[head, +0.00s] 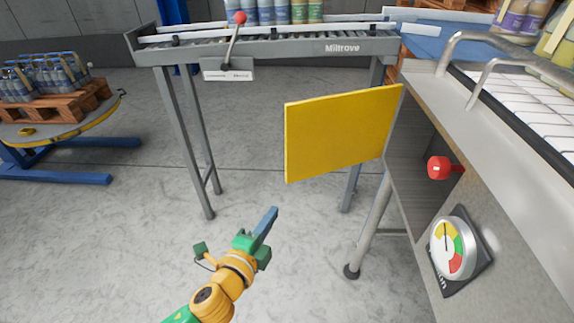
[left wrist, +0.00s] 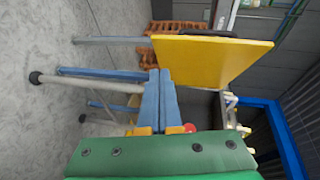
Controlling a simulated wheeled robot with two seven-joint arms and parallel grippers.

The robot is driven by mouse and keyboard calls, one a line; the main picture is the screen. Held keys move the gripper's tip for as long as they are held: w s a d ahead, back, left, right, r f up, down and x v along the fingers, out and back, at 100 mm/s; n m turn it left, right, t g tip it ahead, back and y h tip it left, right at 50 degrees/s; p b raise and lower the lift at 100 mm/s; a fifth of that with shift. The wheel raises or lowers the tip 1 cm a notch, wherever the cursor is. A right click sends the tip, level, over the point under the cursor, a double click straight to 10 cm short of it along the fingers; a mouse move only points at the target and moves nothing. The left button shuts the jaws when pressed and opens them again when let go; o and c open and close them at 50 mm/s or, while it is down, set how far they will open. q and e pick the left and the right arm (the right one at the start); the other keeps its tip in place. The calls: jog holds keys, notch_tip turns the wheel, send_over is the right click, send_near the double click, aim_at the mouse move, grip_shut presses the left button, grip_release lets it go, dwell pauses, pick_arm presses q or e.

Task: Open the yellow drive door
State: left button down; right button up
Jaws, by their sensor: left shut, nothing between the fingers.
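The yellow drive door (head: 338,134) stands swung out from the side of the grey machine cabinet (head: 408,180), with the opening beside it showing. In the left wrist view the yellow door (left wrist: 215,60) is a flat panel just beyond the fingers. My left gripper (head: 270,214) is in front of and below the door, to its left in the head view, apart from it. Its blue fingers (left wrist: 159,85) are closed together with nothing between them. My right gripper is in neither view.
A red knob (head: 439,168) and a round gauge (head: 453,248) sit on the cabinet's side. A roller conveyor (head: 280,48) with a red-tipped lever (head: 236,30) stands behind. A pallet of bottles (head: 50,105) is at the left. The floor around my left gripper is clear.

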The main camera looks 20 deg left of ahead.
pick_arm(q)
notch_tip(320, 180, up, 8)
jog(key=d+m+t, duration=0.1)
jog(key=t, duration=0.1)
jog(key=p, duration=0.1)
send_near(293, 148)
jog(key=w+d, duration=0.2)
jog(key=d, duration=0.1)
jog(key=w+a, duration=0.2)
jog(key=w, duration=0.1)
jog(key=shift+w+a+f+h+p, duration=0.1)
jog(key=shift+a+h+p, duration=0.05)
jog(key=shift+h+p, duration=0.25)
jog(key=shift+w+a, duration=0.3)
jog(key=shift+a, duration=0.05)
